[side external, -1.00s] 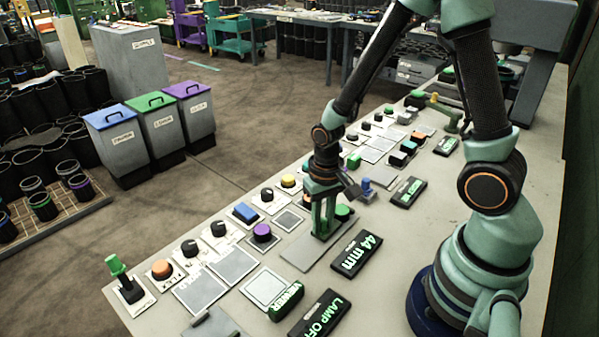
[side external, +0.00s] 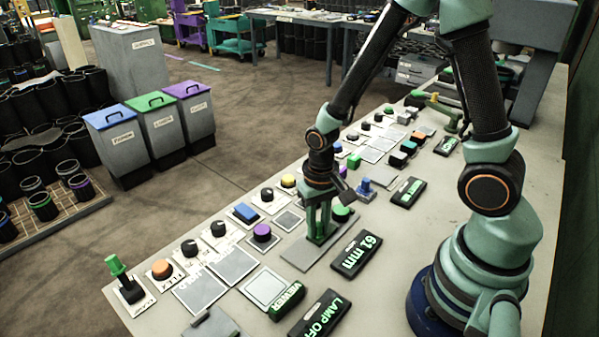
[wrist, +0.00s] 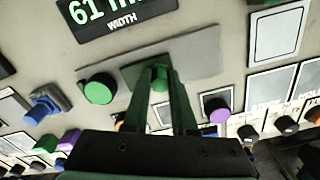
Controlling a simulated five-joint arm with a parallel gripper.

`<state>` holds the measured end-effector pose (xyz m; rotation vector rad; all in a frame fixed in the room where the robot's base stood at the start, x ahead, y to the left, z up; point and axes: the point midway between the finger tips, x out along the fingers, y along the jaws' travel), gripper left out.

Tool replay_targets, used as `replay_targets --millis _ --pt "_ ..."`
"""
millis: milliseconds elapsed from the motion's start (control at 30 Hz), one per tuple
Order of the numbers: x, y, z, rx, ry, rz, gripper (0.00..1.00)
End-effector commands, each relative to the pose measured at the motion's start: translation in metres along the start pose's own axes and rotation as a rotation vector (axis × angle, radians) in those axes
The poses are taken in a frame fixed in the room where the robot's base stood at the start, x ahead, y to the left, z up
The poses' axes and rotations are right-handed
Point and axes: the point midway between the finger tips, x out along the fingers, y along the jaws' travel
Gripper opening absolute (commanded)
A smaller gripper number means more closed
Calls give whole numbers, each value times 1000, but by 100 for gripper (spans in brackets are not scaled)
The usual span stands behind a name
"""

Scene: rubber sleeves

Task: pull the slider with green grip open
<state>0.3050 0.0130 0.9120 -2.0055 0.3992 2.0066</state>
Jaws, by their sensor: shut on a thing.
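The slider's green grip (wrist: 160,76) shows in the wrist view between my fingertips. My gripper (side external: 318,236) is shut on it, fingers pointing down. The grip stands over a flat grey slider plate (wrist: 203,64), also seen in the side view (side external: 297,257). In the side view my fingers hide most of the grip. A black display (side external: 357,254) in front of the plate reads "61 mm"; in the wrist view it (wrist: 115,14) carries the word "WIDTH".
A purple knob (side external: 262,232) and a yellow knob (side external: 288,181) stand on the bench beyond the plate. A blue piece (side external: 366,186) stands to the right. A "LAMP OFF" display (side external: 320,315) and a green-topped lever (side external: 118,268) are nearer the bench's left end.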

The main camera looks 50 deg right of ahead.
Motion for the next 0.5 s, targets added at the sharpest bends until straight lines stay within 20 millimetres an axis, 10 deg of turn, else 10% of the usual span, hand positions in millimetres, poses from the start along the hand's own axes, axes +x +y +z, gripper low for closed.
replay_targets --millis 433,467,500 --pt "-1 -16 6 -4 1 -1 0" --pt "-1 -16 6 -4 1 -1 37" --pt "-1 -16 6 -4 1 -1 52"
